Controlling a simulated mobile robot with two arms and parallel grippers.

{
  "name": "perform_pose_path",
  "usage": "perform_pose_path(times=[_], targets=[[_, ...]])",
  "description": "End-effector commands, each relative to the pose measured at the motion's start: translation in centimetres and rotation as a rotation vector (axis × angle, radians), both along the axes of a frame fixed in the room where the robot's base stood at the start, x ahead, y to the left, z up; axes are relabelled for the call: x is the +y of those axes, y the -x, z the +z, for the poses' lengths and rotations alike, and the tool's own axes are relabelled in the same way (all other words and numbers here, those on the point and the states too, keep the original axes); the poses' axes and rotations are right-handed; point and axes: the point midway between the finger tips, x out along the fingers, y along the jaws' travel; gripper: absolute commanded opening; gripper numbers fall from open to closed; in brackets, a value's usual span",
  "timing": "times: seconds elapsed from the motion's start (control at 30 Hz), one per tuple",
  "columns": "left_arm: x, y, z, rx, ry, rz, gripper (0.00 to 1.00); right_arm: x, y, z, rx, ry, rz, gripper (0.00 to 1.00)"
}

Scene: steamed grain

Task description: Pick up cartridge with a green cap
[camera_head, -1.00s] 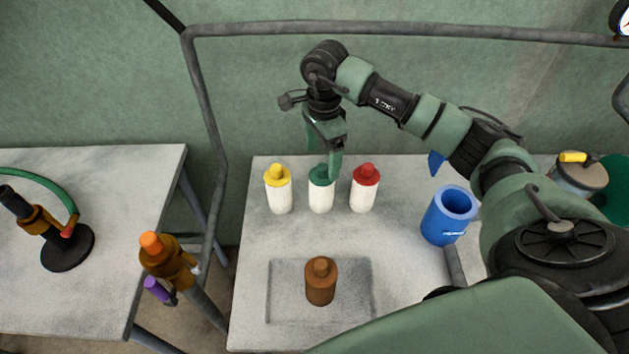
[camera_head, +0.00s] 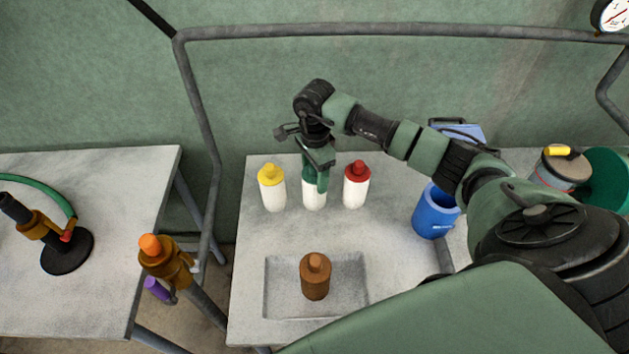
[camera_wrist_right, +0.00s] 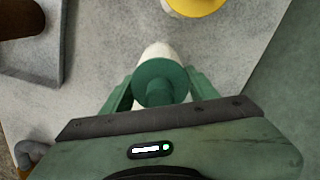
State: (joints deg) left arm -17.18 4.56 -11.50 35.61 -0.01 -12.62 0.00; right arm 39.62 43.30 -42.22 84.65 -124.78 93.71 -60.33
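The cartridge with a green cap (camera_head: 312,201) is a white cylinder standing upright on the table, between a yellow-capped cartridge (camera_head: 273,193) and a red-capped one (camera_head: 356,190). My right gripper (camera_head: 315,180) is lowered over it, pointing down, and hides most of its cap in the head view. In the right wrist view the green cap (camera_wrist_right: 160,80) sits between the two green fingers of my right gripper (camera_wrist_right: 161,86), one on each side. The fingers look open around it; no firm contact shows. My left gripper is not in view.
A brown bottle (camera_head: 315,278) stands in a shallow tray (camera_head: 348,304) in front. A blue cup (camera_head: 435,213) stands to the right, partly behind my arm. The yellow and red cartridges stand close on either side. A pipe frame (camera_head: 400,30) runs behind the table.

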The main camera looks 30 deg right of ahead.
Motion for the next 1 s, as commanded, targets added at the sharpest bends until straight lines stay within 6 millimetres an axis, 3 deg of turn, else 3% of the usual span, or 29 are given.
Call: perform_pose_path(times=[0.03,0.17,0.47,0.67,0.87,1.0], targets=[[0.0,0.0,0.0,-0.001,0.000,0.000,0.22,0.0,0.0,0.0,0.000,0.000,0.000,0.35],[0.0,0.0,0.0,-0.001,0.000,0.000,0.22,0.0,0.0,0.0,0.000,0.000,0.000,0.00],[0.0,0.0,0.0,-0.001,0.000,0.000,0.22,0.0,0.0,0.2,-0.002,0.000,0.000,0.00],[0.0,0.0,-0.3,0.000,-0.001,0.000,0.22,0.0,-0.1,1.4,-0.004,-0.001,0.001,0.00],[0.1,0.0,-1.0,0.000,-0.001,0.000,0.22,-0.1,-0.2,5.2,-0.008,0.001,0.001,0.00],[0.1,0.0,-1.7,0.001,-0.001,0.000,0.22,-0.1,-0.2,9.3,-0.011,0.001,0.001,0.00]])
